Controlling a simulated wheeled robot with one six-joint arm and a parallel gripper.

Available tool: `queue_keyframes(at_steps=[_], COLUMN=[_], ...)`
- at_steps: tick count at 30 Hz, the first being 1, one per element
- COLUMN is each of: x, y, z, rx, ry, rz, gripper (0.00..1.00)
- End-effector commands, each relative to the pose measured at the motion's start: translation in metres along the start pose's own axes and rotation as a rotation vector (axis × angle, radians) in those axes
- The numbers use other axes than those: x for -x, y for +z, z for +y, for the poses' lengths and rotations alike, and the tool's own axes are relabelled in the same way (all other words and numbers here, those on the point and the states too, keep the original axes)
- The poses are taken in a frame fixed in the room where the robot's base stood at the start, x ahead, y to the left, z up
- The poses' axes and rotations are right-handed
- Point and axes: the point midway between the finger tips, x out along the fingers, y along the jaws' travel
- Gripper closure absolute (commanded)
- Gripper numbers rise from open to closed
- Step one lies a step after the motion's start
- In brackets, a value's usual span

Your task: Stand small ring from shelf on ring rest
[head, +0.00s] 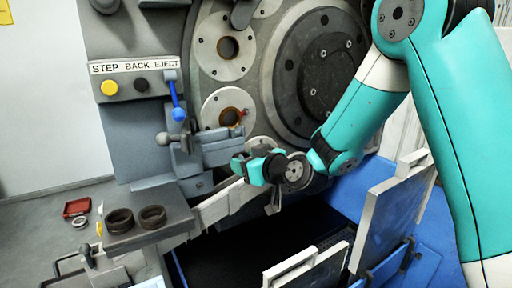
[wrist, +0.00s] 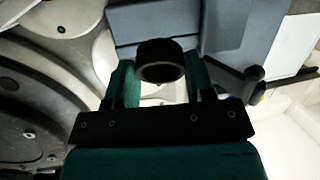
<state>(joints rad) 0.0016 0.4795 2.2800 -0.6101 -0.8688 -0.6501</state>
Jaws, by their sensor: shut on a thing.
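A small dark ring (wrist: 160,62) sits between the teal fingertips of my gripper (wrist: 161,78) in the wrist view. The fingers are shut on its sides, and its opening shows partly towards the camera. In the head view my gripper (head: 243,165) hangs in front of the grinder, right of the grey block. I cannot clearly separate the held ring from the dark gripper parts there. Two other dark rings (head: 119,221) (head: 152,216) lie flat side by side on the grey shelf (head: 178,222) at lower left. I cannot tell which part is the ring rest.
A grey block (head: 222,150) and a blue-handled lever (head: 176,100) are close left of my gripper. The large grinder disc (head: 322,75) stands behind it. Below are a dark open bin and white panels (head: 392,215). A red tray (head: 77,207) lies far left.

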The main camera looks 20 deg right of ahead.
Motion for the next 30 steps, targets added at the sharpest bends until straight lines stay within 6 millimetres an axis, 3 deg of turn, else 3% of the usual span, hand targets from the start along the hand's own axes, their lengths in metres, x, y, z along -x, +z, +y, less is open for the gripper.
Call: queue_keyframes(at_steps=[6,12,17,30], x=[0.002,0.015,0.011,-0.030], y=[-0.039,-0.068,-0.076,-0.086], z=[0.019,0.034,0.037,0.045], rx=[0.002,0.015,0.015,0.015], ry=[0.097,0.198,0.209,0.206], rz=[0.314,0.452,0.464,0.460], gripper=[0.76,0.76,0.76,0.76])
